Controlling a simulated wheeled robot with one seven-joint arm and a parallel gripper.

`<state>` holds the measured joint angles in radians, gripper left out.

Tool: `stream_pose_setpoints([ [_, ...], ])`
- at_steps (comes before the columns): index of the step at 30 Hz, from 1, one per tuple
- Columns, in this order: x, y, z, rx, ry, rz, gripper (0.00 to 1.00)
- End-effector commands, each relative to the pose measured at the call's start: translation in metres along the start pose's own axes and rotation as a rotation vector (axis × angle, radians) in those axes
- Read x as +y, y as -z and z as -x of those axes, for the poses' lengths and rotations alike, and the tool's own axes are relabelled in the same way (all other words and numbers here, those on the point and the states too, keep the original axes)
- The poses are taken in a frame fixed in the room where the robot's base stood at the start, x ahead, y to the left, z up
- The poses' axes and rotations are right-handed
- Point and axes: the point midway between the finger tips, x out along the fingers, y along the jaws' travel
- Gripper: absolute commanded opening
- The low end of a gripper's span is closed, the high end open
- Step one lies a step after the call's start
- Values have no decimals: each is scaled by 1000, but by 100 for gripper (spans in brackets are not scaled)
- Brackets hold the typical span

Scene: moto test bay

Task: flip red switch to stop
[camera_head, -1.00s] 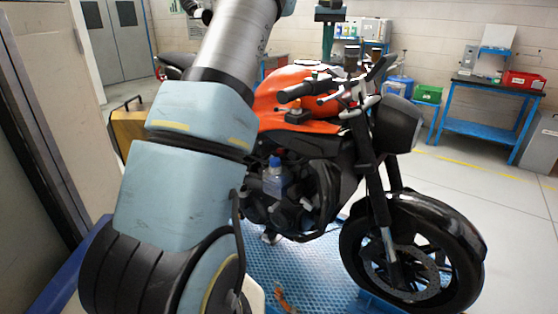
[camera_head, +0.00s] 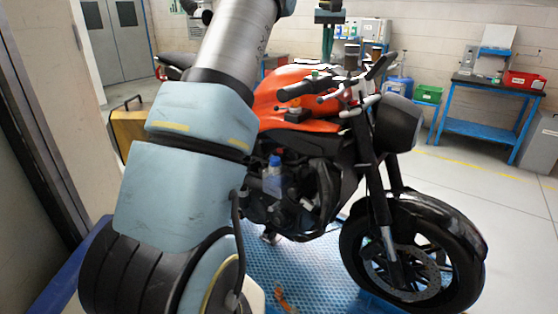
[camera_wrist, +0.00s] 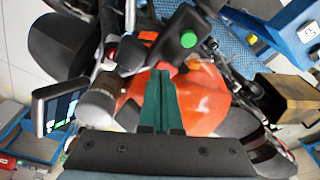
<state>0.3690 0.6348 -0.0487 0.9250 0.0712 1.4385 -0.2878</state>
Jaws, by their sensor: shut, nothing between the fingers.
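The orange motorcycle (camera_head: 290,95) stands on a blue platform (camera_head: 300,265). Its handlebar carries a black switch housing with a round green button (camera_wrist: 189,39), seen in the wrist view. A small red spot (camera_wrist: 111,52) shows left of the fingers among the handlebar parts; I cannot tell whether it is the red switch. My gripper (camera_wrist: 159,74) has its teal fingers together, empty, pointing down over the handlebar area. In the head view my gripper (camera_head: 328,58) is above the bike near the handlebar. Whether the tips touch anything is not clear.
A display (camera_wrist: 62,108) and a grey cylinder (camera_wrist: 98,100) stand close left of the fingers. A tan box (camera_wrist: 285,98) is at the right. A blue workbench (camera_head: 485,110) with a red bin (camera_head: 524,80) is against the wall. The floor at right is clear.

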Motion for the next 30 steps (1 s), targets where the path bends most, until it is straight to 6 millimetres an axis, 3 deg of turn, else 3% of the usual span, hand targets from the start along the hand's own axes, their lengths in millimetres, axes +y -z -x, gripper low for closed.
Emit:
stream_pose_setpoints([
  [22, 0, -2, -11, 0, 1, 0, 0],
  [30, 0, 1, 6, 0, 0, 0, 0],
])
